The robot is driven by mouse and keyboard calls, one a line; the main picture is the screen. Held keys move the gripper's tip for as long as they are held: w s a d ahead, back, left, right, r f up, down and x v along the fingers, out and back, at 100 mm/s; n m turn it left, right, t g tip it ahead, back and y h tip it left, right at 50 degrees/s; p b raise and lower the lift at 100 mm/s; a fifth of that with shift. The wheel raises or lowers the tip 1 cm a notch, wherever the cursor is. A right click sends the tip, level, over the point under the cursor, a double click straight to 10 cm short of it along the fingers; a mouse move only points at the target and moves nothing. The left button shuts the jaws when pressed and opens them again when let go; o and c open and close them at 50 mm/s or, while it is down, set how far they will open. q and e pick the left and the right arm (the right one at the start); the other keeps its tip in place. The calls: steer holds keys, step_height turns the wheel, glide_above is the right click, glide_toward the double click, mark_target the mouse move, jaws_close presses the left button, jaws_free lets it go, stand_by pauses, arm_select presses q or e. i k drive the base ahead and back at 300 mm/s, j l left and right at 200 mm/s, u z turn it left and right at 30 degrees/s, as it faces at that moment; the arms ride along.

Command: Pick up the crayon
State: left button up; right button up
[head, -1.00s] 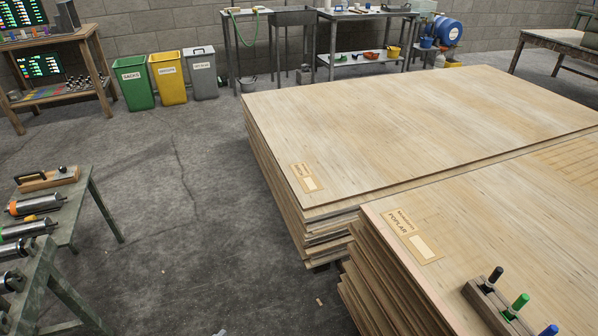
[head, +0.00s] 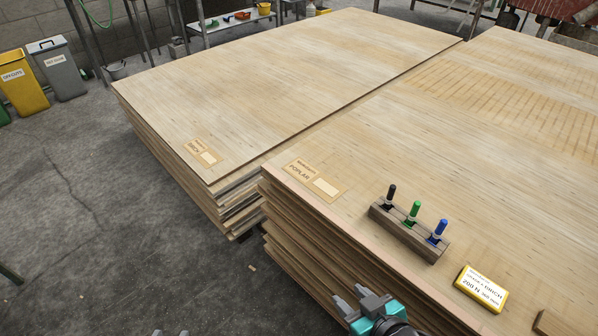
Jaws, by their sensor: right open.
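Three upright crayons stand in a wooden block (head: 408,233) on the poplar veneer stack (head: 480,170): a black crayon (head: 391,193), a green crayon (head: 414,209) and a blue crayon (head: 440,228). My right gripper (head: 352,299) is at the bottom edge, in front of the poplar stack's near edge, below and left of the block. Its two grey fingers are apart, with nothing between them, and it is clear of the crayons. Two small grey tips at the bottom edge, left of centre, look like my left gripper (head: 170,333); the rest is cut off.
A yellow labelled box (head: 481,288) lies right of the block, and part of a wooden piece (head: 556,322) shows at the lower right corner. The birch stack (head: 280,85) stands at the left, with open floor (head: 90,230) beyond. Bins stand at the far left.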

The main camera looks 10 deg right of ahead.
mark_target(439, 230)
steer(key=z, duration=1.5)
steer(key=l+u, duration=0.1)
steer(key=u, duration=1.65)
steer(key=z, duration=1.75)
steer(key=j, duration=0.1)
steer(key=i, duration=0.05)
